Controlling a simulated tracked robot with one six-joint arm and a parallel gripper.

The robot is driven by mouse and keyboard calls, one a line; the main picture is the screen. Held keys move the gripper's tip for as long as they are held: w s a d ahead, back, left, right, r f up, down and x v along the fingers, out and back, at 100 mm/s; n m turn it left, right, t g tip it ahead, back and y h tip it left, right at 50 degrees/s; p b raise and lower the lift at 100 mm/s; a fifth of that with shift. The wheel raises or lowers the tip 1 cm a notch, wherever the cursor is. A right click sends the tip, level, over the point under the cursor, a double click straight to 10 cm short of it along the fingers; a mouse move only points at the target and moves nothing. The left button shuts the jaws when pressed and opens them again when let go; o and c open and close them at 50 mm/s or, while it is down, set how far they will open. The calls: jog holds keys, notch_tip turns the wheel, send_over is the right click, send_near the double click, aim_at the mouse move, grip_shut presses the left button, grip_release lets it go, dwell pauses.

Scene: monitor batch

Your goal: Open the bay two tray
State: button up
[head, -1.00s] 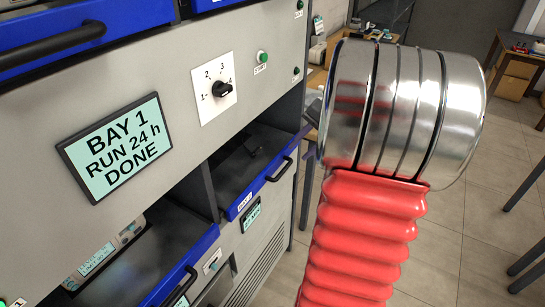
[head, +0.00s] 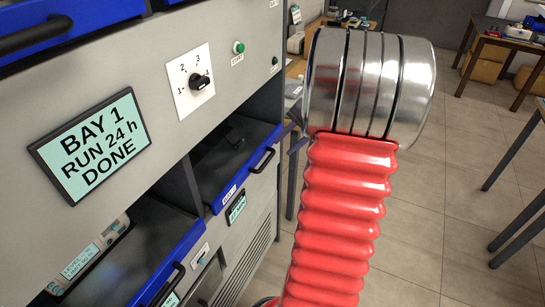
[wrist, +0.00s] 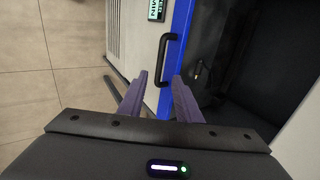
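Two blue-fronted trays show low in the cabinet in the head view. The right tray (head: 212,203) has a black bar handle (head: 262,160) and a small label I cannot read clearly. The left tray (head: 192,244) has its own black handle (head: 168,288). I cannot tell which is bay two. In the wrist view a blue tray front (wrist: 178,45) with a black handle (wrist: 164,58) lies just ahead. My gripper (wrist: 160,80) is open and empty, its purple fingers apart and the handle beyond their tips. In the head view my arm hides most of it.
A screen (head: 90,146) reads "BAY 1 RUN 24 h DONE". A rotary dial (head: 200,83) and a green button (head: 239,47) are on the grey panel. Another blue tray front (head: 80,20) is above. Tables (head: 500,45) stand behind; tiled floor is open at right.

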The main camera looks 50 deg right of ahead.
aim_at(268, 159)
jog(key=x, duration=0.9)
jog(key=shift+w+a+f, duration=0.15)
jog(key=shift+f, duration=0.2)
jog(key=shift+c, duration=0.5)
grip_shut()
